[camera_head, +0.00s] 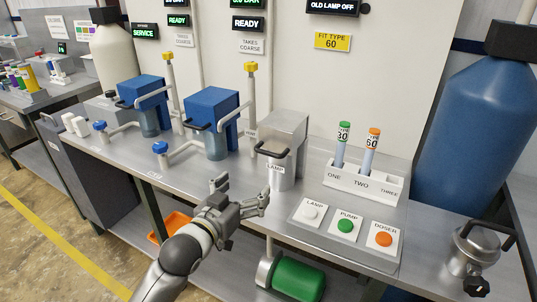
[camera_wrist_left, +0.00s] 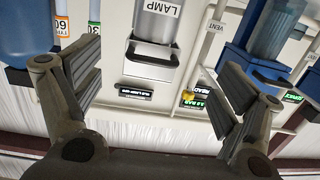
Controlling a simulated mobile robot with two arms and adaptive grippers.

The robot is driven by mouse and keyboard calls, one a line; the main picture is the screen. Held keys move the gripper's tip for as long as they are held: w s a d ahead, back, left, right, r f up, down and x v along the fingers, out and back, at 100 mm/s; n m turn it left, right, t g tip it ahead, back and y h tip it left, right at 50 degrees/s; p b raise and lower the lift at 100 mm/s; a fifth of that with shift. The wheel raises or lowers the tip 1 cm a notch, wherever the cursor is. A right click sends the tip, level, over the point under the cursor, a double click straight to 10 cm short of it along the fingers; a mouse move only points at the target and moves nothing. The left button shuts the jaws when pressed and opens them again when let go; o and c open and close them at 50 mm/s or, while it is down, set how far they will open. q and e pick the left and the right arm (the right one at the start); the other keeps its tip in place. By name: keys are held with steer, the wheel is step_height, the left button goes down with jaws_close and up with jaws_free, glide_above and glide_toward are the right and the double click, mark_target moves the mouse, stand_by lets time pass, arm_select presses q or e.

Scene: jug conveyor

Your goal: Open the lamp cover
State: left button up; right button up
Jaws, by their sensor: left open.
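The lamp cover (camera_head: 284,129) is a grey metal box with a black bar handle (camera_head: 271,152) on its front. It sits down over a silver cylinder (camera_head: 281,176) labelled LAMP, so it looks closed. My left gripper (camera_head: 241,189) is open and empty, in front of the bench and below left of the handle, apart from it. In the left wrist view, which looks upside down, the lamp cover (camera_wrist_left: 150,72) and its handle (camera_wrist_left: 153,53) show between the spread fingers (camera_wrist_left: 160,80). My right gripper is not in view.
Blue-topped units (camera_head: 211,107) with taps stand left of the lamp. A white rack (camera_head: 364,183) with green and orange tubes stands right, behind the LAMP, PUMP and DOSER buttons (camera_head: 345,227). A metal pot (camera_head: 476,248) stands far right. Signs read OLD LAMP OFF and FIT TYPE 60 (camera_head: 332,41).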

mark_target(268, 154)
arm_select(q)
steer(key=shift+t+h, duration=0.3)
steer(key=shift+h, duration=0.2)
steer(key=shift+r+p+x, duration=0.2)
steer(key=shift+r+x, duration=0.3)
steer(key=shift+x, duration=1.55)
steer(key=shift+r+p+x, duration=0.15)
steer(key=shift+r+x, duration=0.3)
steer(key=shift+x, duration=1.65)
steer(key=shift+r+p+x, duration=0.2)
steer(key=shift+r+x, duration=0.3)
steer(key=shift+x, duration=1.55)
steer(key=shift+c, duration=0.2)
steer(key=c, duration=1.2)
